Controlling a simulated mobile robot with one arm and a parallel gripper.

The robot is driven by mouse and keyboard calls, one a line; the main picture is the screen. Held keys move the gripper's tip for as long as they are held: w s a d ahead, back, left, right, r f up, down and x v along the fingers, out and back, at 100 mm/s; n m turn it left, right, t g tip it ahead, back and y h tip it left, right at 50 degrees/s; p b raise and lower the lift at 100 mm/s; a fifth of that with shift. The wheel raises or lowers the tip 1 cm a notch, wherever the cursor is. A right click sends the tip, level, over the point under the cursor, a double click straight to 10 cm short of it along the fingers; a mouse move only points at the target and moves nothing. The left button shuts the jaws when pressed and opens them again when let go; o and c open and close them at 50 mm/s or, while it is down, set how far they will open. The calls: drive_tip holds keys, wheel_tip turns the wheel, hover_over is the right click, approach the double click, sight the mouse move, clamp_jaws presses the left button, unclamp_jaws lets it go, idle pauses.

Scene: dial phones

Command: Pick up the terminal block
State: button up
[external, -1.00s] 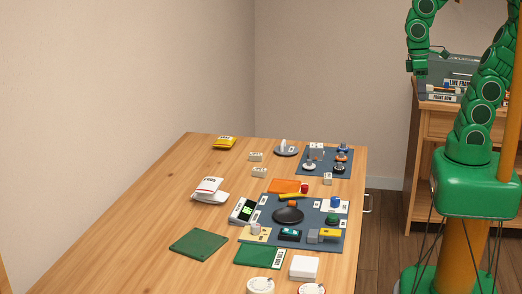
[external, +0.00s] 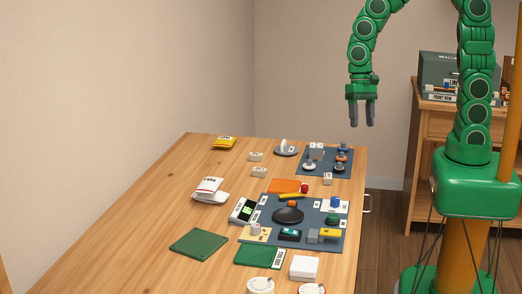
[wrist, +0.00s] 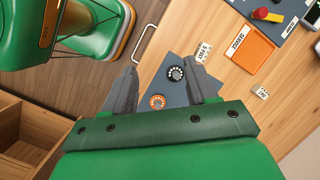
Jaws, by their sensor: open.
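No part is clearly marked as the terminal block. Two small cream blocks with dark marks, a far one (external: 256,156) and a nearer one (external: 259,172), lie left of the small blue-grey mat and look most like it; I cannot tell which is meant. One such block (wrist: 262,92) also shows at the right of the wrist view. My gripper (external: 362,122) is open and empty, pointing down, high above the table's right edge. In the wrist view its fingers (wrist: 163,70) spread over the small mat, and the gripper body hides part of the table.
The small mat (external: 314,172) holds several dials. An orange tray (external: 283,186) and a crowded larger mat (external: 268,205) lie nearer. White packets (external: 208,190) and a green board (external: 198,243) lie left. A drawer handle (wrist: 145,40) sticks out from the table's side.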

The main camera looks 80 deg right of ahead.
sight(330, 175)
drive_tip(key=shift+w+a+f+m+t+y, duration=0.15)
drive_tip(key=shift+w+a+f+m, duration=1.15)
drive_tip(key=shift+f, duration=1.5)
drive_tip(key=shift+w+a+f+m+t+y, duration=0.2)
drive_tip(key=shift+w+f+m, duration=0.7)
drive_tip(key=shift+w+f, duration=1.4)
drive_tip(key=shift+w+a+f+m+g+y, duration=0.2)
drive_tip(key=shift+w+a+f+m, duration=0.8)
drive_tip(key=shift+f, duration=2.25)
drive_tip(key=shift+w+d+t, duration=0.15)
drive_tip(key=shift+t, duration=0.1)
clamp_jaws()
